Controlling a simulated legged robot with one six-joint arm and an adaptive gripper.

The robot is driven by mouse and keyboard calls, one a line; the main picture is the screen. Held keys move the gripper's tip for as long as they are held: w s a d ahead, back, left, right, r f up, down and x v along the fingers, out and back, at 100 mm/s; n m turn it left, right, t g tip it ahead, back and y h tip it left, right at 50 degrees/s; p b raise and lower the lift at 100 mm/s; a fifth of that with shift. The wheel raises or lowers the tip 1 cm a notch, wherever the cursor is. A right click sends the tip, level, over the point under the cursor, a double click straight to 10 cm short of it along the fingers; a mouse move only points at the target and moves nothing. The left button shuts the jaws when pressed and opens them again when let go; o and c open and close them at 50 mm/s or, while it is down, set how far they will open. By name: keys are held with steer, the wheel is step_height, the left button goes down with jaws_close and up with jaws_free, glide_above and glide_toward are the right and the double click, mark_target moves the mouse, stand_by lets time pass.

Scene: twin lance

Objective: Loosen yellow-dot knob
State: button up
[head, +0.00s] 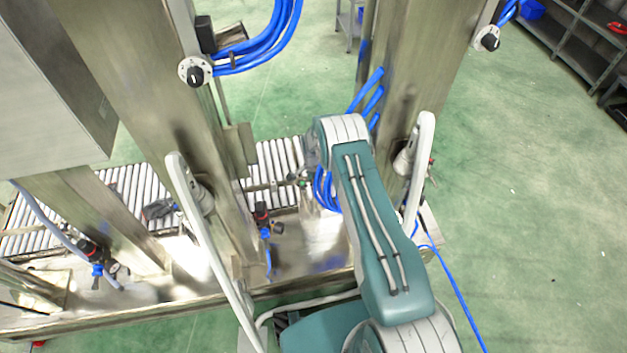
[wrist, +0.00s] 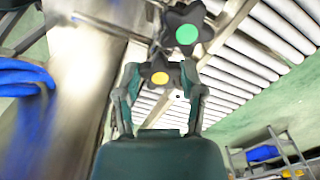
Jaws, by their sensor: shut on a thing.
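The yellow-dot knob (wrist: 159,78) is a dark knob with a yellow disc at its centre, in the middle of the wrist view. My gripper (wrist: 158,86) is shut on it, with one finger on each side. Just beyond it and slightly right is a similar dark lobed knob with a green dot (wrist: 187,34).
A roller conveyor (head: 275,165) runs behind the steel posts (head: 140,80). Blue hoses (wrist: 22,78) show at the left in the wrist view. White curved bars (head: 205,240) flank my arm. Green floor (head: 540,200) is open at the right.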

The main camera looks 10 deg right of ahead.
mark_target(313, 181)
steer(key=shift+w, duration=0.1)
stand_by(0.3)
steer(key=o, duration=1.1)
steer(key=shift+o, duration=0.2)
steer(key=shift+r, duration=0.1)
step_height(313, 181, up, 12)
